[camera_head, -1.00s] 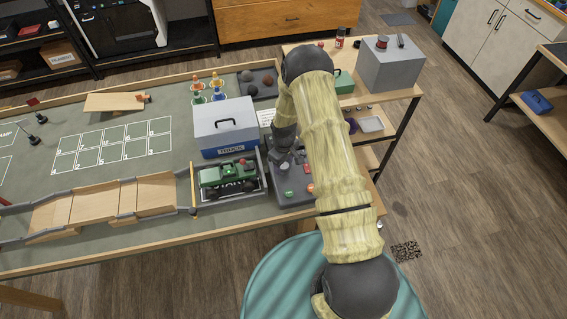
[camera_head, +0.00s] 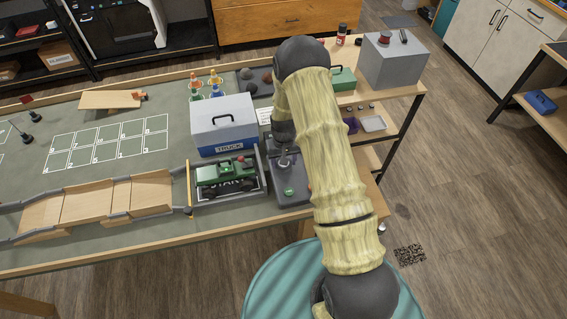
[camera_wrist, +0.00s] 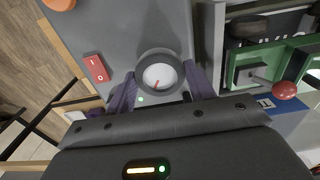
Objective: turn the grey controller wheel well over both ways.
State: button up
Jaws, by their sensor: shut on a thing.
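The grey controller (camera_head: 292,196) stands at the right end of the bench, beside the green truck (camera_head: 222,173). In the wrist view its panel (camera_wrist: 130,28) fills the upper middle. The controller wheel (camera_wrist: 157,53) is a dark grey ring around a pale centre with a red mark, which points down and left of centre. My gripper (camera_wrist: 160,74) has its purple fingers on either side of the wheel and is shut on it. In the head view my arm covers part of the controller, and the fingers are too small to make out clearly.
A red rocker switch (camera_wrist: 97,68) and an orange button (camera_wrist: 60,4) sit on the panel. The truck's red ball-topped lever (camera_wrist: 285,89) is close on the right. A side shelf (camera_head: 400,92) holds a grey box.

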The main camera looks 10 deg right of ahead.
jog(key=shift+m, duration=0.6)
jog(key=o, duration=1)
jog(key=shift+c, duration=0.2)
jog(key=shift+r, duration=0.15)
notch_tip(320, 180, up, 17)
jog(key=b, duration=0.3)
jog(key=shift+r, duration=0.1)
